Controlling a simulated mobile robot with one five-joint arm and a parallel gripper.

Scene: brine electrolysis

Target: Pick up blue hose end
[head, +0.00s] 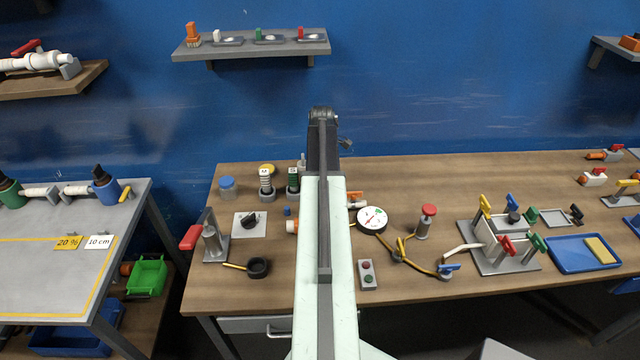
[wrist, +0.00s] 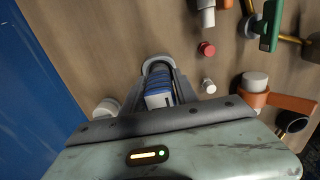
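A blue ribbed piece with a white, dark-marked end (wrist: 160,97), which looks like the blue hose end, shows in the wrist view. It lies between the two dark fingers of my gripper (wrist: 158,84). The fingers run close along both its sides; I cannot tell whether they press on it. A pale grey rounded rim (wrist: 158,63) shows just beyond it. In the head view my arm covers the middle of the bench and my gripper is hidden. Two similar ribbed pieces, yellow-topped (head: 266,180) and green (head: 293,180), stand left of my arm.
The wooden bench (head: 400,300) is crowded. A round gauge (head: 372,219), a red-topped valve (head: 426,220) and a button box (head: 367,274) stand right of my arm. In the wrist view, a red knob (wrist: 206,48) and small white piece (wrist: 209,86) are near the fingers.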

